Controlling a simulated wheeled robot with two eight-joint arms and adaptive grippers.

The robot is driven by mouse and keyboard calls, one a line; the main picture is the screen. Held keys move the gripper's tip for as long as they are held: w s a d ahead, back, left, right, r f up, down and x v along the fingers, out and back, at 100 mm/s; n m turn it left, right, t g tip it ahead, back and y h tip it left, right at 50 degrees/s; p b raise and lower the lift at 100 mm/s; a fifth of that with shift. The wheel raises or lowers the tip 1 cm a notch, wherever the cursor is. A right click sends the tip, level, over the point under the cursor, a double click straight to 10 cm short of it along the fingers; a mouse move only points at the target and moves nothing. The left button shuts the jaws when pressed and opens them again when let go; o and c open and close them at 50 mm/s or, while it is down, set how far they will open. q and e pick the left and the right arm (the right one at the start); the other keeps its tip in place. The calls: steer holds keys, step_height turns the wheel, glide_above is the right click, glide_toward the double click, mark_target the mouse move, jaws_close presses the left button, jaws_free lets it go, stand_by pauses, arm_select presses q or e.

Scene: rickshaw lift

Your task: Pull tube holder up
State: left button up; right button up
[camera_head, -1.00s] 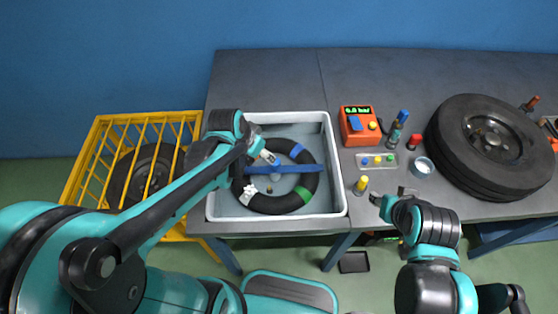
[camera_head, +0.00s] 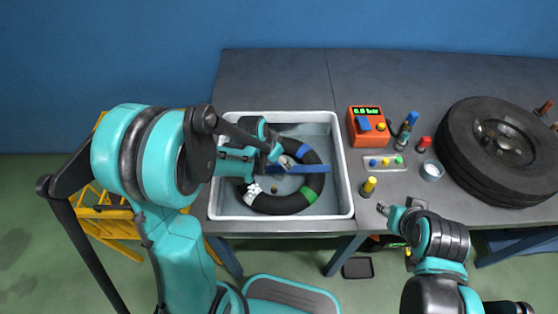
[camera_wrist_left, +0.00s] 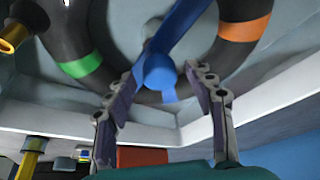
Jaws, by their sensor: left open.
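The blue tube holder (camera_head: 316,169) lies as a bar across the black tube (camera_head: 318,186) with coloured bands, inside the white tub (camera_head: 346,192). My left gripper (camera_head: 286,165) is over the tub by the holder's middle and hides part of it. In the left wrist view the blue holder (camera_wrist_left: 178,28) ends in a round blue knob that shows between the two spread fingers of my open left gripper (camera_wrist_left: 160,82). I cannot tell if the fingers touch it. My right gripper (camera_head: 382,209) hangs at the table's front edge, away from the tub; its opening is too small to judge.
Right of the tub are an orange gauge box (camera_head: 367,127), a small tray (camera_head: 385,162) of coloured caps, a yellow-capped item (camera_head: 368,187) and a metal cup (camera_head: 431,170). A big tyre (camera_head: 495,145) lies farther right. The table (camera_head: 270,80) behind the tub is bare.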

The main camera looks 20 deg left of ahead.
arm_select(q)
jaws_close()
step_height(320, 180, up, 8)
steer(key=p, duration=0.6)
steer(key=shift+r, duration=0.2)
steer(key=shift+w+f, duration=0.1)
steer(key=shift+w, duration=0.05)
steer(key=shift+c, duration=1.2)
jaws_free()
steer(key=shift+o, duration=1.2)
steer(key=v, duration=1.2)
steer(key=shift+s, duration=0.2)
